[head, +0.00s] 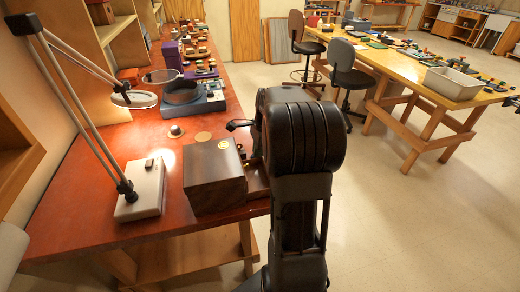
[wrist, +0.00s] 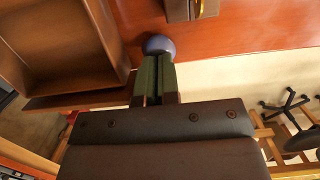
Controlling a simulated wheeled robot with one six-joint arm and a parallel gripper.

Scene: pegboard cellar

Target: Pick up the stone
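A smooth, rounded blue-purple thing (wrist: 158,44), likely the stone, shows in the wrist view just beyond my fingertips, against the red-brown tabletop. Its near side is hidden by the fingers. My gripper (wrist: 158,58) has two green fingers that lie close together with only a thin dark line between them. They look shut, with the rounded thing past their tips rather than between them. I cannot tell whether they touch it. In the head view my arm covers part of the table's right edge, and I cannot make out the stone there.
A dark wooden box (head: 214,175) stands near the table's front edge, beside a lamp with a white base (head: 141,190).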

